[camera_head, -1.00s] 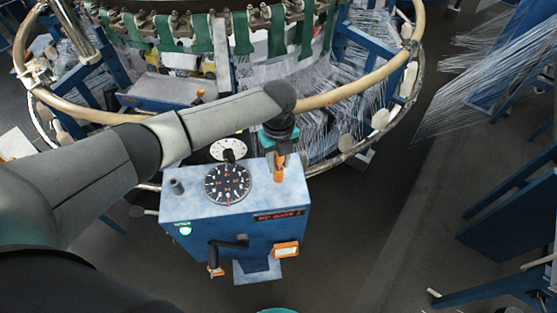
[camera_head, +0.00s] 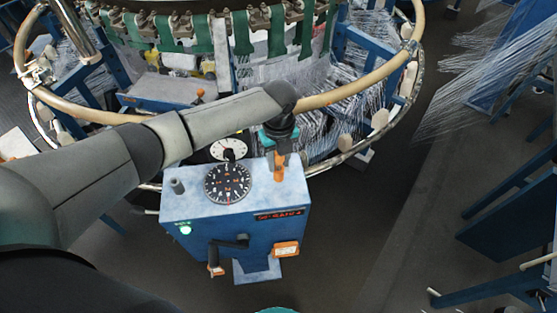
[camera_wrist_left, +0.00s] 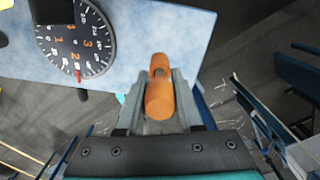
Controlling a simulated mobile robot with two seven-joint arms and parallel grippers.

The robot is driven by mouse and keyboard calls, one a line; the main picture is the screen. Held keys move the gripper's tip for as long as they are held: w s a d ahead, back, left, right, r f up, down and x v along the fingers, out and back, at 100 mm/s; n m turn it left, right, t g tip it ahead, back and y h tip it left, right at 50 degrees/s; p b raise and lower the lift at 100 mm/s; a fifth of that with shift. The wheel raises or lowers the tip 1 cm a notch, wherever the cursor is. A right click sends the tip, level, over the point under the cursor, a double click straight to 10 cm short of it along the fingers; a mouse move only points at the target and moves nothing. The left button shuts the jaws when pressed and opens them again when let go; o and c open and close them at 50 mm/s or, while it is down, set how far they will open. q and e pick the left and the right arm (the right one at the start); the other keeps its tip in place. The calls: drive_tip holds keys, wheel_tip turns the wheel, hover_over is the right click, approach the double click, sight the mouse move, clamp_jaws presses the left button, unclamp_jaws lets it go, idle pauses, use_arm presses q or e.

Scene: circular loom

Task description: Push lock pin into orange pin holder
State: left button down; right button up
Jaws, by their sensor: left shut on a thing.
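My left gripper (camera_head: 279,157) is over the back right of the blue control box (camera_head: 240,225). It points down and is shut on an orange, rounded piece (camera_wrist_left: 160,92), which I take to be the lock pin. In the left wrist view this piece lies between the two grey fingers (camera_wrist_left: 160,100) and has a small round hollow in its upper part. Below the fingers in the head view, its orange end (camera_head: 279,174) reaches the box top. An orange pin holder cannot be told apart from it, and how deep the pin sits is hidden. My right gripper is not in view.
A black numbered dial (camera_head: 227,184) and a short grey post (camera_head: 177,186) are on the box top. The loom's wooden ring (camera_head: 345,91) curves behind.

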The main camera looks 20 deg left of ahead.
use_arm(q)
drive_tip(key=shift+s+f, duration=0.15)
drive_tip(key=shift+f, duration=0.1)
idle(0.6)
drive_tip(key=shift+r, duration=0.1)
drive_tip(key=shift+r+p, duration=0.1)
drive_tip(key=shift+p, duration=0.4)
drive_tip(key=shift+r+p, duration=0.15)
drive_tip(key=shift+p, duration=0.15)
idle(0.5)
drive_tip(key=shift+f, duration=0.2)
